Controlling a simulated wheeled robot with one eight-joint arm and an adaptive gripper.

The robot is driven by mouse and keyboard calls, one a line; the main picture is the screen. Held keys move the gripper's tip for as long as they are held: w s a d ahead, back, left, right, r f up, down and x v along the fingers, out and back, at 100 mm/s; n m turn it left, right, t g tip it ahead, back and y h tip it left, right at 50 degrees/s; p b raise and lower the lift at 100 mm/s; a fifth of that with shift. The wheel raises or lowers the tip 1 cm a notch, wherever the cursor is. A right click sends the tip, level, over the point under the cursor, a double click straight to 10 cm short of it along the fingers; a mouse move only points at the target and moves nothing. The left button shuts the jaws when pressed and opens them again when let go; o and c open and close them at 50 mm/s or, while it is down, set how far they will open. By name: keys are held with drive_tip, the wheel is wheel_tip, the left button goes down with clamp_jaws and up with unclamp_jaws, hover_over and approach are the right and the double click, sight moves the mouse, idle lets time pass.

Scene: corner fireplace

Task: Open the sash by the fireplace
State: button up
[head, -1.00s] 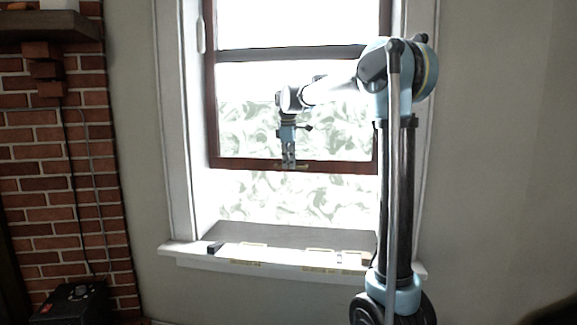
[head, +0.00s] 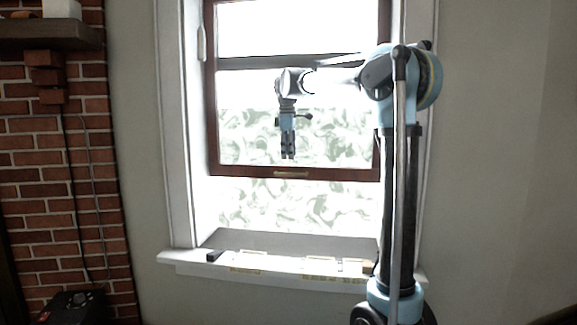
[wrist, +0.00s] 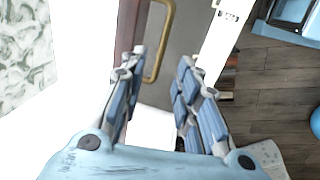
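The sash (head: 340,174) is a dark brown wooden frame in the window. Its bottom rail stands well above the sill, with an open gap below it. A brass handle (head: 291,174) sits on the middle of the bottom rail, and it also shows in the wrist view (wrist: 165,45). My gripper (head: 288,157) points down in front of the pane, its tips just above the handle in the head view. In the wrist view, my gripper (wrist: 161,62) has its fingers apart with nothing between them. The handle shows beyond the fingertips, apparently not gripped.
A brick fireplace (head: 40,190) with a mantel shelf (head: 50,35) is at the left. A black box (head: 75,305) stands on the floor there. Bare wall is at the right.

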drive_tip(key=r, duration=0.4)
drive_tip(key=shift+s+r, duration=0.15)
drive_tip(key=shift+s, duration=0.25)
drive_tip(key=s+d+f+m, duration=0.8)
drive_tip(key=s+d+f, duration=0.6)
drive_tip(key=s+d, duration=0.4)
drive_tip(key=s+d+f+m, duration=0.3)
drive_tip(key=s+f+m, duration=0.1)
drive_tip(key=s+f, duration=0.6)
drive_tip(key=s+d+f+m, duration=0.3)
drive_tip(key=s+f, duration=0.7)
drive_tip(key=f, duration=0.4)
drive_tip(key=shift+s+d+f+m, duration=0.2)
drive_tip(key=shift+s+f+m, duration=0.15)
drive_tip(key=shift+m, duration=0.45)
